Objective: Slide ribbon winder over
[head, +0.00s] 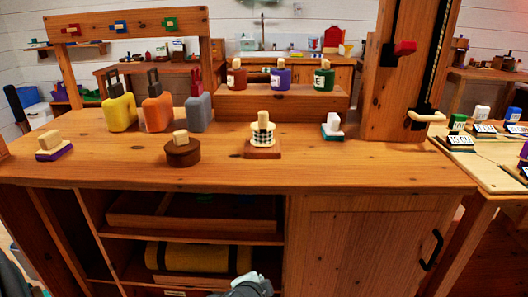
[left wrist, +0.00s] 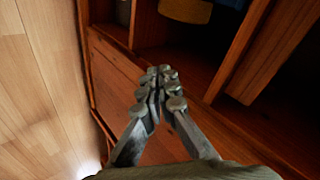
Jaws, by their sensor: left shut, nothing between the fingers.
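What looks like the ribbon winder is a checked black-and-white ribbon spool (head: 262,136) with a light wooden knob. It stands upright on a brown square base (head: 262,153) near the middle of the wooden bench top (head: 330,165). My left gripper (left wrist: 160,82) is shut and empty in the left wrist view, in front of the lower cabinet. A grey part of my arm shows at the bottom middle of the head view, below the bench top and apart from the winder. My right gripper is not in view.
A round brown block (head: 182,153) and a purple-based block (head: 53,149) stand left of the winder. A white-and-green block (head: 332,126) stands to its right. Yellow (head: 120,113), orange (head: 158,113) and grey (head: 198,112) padlock-like pieces stand behind. A tall wooden post (head: 395,95) rises at right.

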